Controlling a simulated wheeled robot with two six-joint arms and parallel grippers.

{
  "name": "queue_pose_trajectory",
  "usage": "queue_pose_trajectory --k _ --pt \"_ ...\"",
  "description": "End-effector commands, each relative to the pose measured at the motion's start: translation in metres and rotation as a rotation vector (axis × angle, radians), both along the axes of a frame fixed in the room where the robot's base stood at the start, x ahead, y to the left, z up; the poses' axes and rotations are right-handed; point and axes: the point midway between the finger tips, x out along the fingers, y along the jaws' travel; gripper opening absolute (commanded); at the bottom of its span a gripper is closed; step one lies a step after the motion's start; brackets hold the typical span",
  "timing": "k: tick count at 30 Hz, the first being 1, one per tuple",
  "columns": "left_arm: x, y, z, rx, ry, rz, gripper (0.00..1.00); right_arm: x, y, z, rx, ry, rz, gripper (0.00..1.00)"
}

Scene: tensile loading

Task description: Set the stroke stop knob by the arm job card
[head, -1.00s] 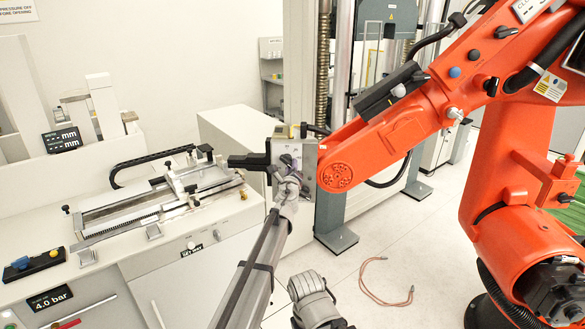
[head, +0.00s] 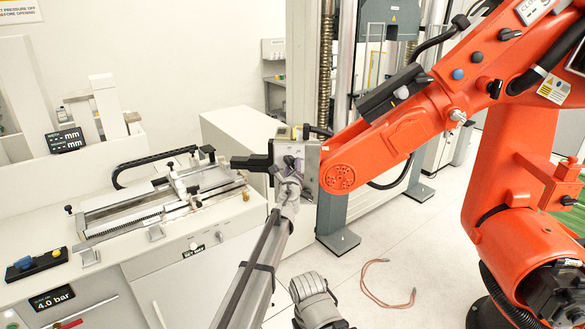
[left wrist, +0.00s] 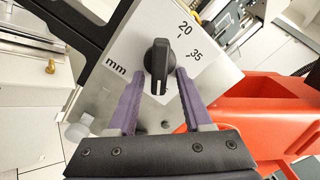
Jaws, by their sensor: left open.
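The stroke stop knob (left wrist: 158,58) is black with a white pointer line on its lower half, pointing down toward my gripper in the left wrist view. It sits on a pale plate (left wrist: 205,62) printed "20", "35" and "mm"; any other marks are hidden or cut off. My left gripper (left wrist: 160,77) is open, its two purple fingers on either side of the knob; I cannot tell whether they touch it. In the head view my left gripper (head: 290,182) is at the plate (head: 311,172) on the orange arm's end and hides the knob. I cannot identify the job card.
The orange robot arm (head: 415,130) fills the right side. A bench with a slide fixture (head: 160,195) stands left, with a "4.0 bar" display (head: 52,298). A hose (head: 375,285) lies on the open floor. A column (head: 340,215) stands behind the plate.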

Motion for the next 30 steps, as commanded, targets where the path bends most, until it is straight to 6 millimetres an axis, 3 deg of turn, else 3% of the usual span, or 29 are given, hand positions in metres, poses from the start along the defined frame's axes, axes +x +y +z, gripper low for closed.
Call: queue_pose_trajectory --k 8,21,30 --pt "-0.011 0.000 0.000 -0.001 0.000 -0.003 0.50 0.000 0.000 0.000 0.000 0.000 0.000 0.00" --pt "-0.074 0.006 0.000 0.000 0.000 0.000 0.50 0.000 0.000 0.000 0.000 0.000 0.000 0.00" --pt "-0.077 0.006 0.000 0.000 0.000 0.000 0.50 0.000 0.000 0.000 0.000 0.000 0.000 0.00"
